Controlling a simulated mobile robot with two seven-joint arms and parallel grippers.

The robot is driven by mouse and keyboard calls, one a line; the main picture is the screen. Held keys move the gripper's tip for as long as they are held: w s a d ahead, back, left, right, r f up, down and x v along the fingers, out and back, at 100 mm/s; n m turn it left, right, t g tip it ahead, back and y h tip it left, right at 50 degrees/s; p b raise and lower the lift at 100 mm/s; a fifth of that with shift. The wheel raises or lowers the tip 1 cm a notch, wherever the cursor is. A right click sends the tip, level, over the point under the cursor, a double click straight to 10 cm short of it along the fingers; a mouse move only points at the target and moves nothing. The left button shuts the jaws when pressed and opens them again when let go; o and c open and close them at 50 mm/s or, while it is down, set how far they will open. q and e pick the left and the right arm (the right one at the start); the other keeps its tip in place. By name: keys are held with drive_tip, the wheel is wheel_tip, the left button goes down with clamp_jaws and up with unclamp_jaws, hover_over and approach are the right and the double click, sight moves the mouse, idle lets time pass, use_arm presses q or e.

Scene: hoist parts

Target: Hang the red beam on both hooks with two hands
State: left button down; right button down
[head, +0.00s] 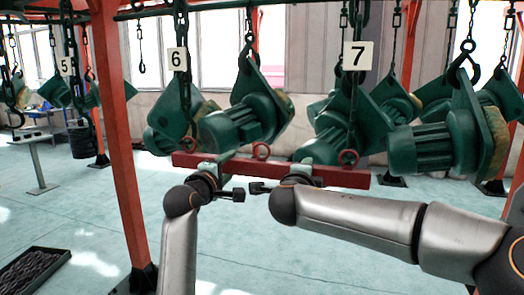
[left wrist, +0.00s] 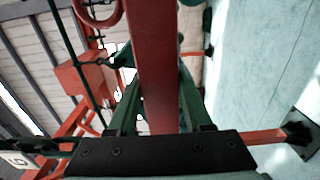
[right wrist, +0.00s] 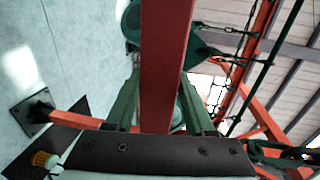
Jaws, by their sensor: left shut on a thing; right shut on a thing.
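The beam (left wrist: 155,70) runs between the left fingers in the left wrist view, and between the right fingers in the right wrist view (right wrist: 163,70). I cannot tell whether any hook touches a ring.
Green motors (head: 240,118) hang on chains close behind and above the beam, with another at the right (head: 440,140). Number plates 6 (head: 177,60) and 7 (head: 357,55) hang on chains. A red post (head: 122,150) stands at left. The floor below is mostly clear.

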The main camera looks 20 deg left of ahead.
use_arm(q)
drive_tip(key=shift+f, duration=0.25)
use_arm(e)
drive_tip(key=shift+f, duration=0.3)
idle(0.4)
use_arm(q)
drive_tip(key=shift+c, duration=1.2)
unclamp_jaws()
drive_tip(key=shift+f, duration=0.25)
use_arm(e)
drive_tip(key=c, duration=0.7)
unclamp_jaws()
use_arm(q)
drive_tip(key=shift+r, duration=0.1)
use_arm(e)
drive_tip(key=o, duration=0.5)
drive_tip(key=shift+c, duration=0.2)
use_arm(q)
drive_tip(key=shift+o, duration=1.2)
use_arm(e)
drive_tip(key=shift+f, duration=0.15)
drive_tip(key=shift+o, duration=1.2)
